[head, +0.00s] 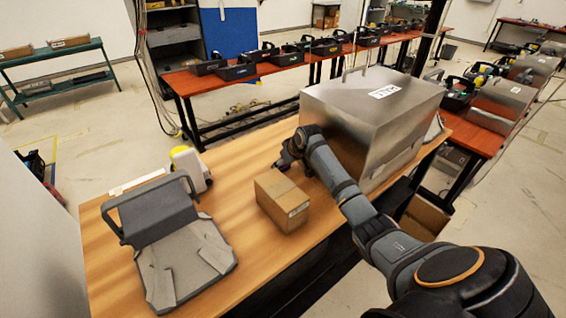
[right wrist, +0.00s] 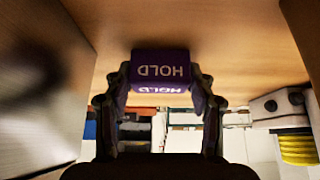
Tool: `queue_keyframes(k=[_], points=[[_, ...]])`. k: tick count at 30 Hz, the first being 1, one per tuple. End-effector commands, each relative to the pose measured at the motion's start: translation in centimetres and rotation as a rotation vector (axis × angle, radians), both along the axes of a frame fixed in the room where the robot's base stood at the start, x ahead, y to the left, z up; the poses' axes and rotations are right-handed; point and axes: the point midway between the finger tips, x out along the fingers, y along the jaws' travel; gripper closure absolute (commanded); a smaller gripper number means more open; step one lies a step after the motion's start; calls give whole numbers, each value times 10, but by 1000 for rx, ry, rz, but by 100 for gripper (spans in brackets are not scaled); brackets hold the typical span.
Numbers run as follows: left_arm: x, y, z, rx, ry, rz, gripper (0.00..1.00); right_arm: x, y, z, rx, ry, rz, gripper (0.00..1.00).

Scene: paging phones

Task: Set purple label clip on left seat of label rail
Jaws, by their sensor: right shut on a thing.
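The purple label clip (right wrist: 160,71) reads HOLD, upside down in the right wrist view. It is between the two fingers of my right gripper (right wrist: 158,98), which is shut on it. In the head view my right gripper (head: 287,160) is low over the wooden table, between the small cardboard box and the large metal case. The clip cannot be made out there. A thin pale strip (head: 138,182) lies at the table's back left; I cannot tell whether it is the label rail, and no seats show on it. My left gripper is not in view.
The cardboard box (head: 281,201) stands just in front of my right gripper, and the metal case (head: 366,125) stands to its right. Bare wooden table (head: 236,169) lies between.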

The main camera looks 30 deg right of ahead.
Motion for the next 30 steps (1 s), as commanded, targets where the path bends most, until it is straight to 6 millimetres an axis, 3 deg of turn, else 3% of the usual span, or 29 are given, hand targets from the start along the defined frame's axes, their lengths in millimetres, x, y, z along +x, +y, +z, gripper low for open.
queue_keyframes(k=[6,7,12,23,30], points=[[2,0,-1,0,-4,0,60,0,0,-3,0,1,0,65],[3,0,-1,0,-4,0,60,0,0,-3,0,1,0,43],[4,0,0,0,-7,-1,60,0,0,-3,0,1,0,21],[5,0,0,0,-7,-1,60,-1,0,2,-1,0,0,21],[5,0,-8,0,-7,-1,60,-28,-5,42,-7,-2,0,21]])
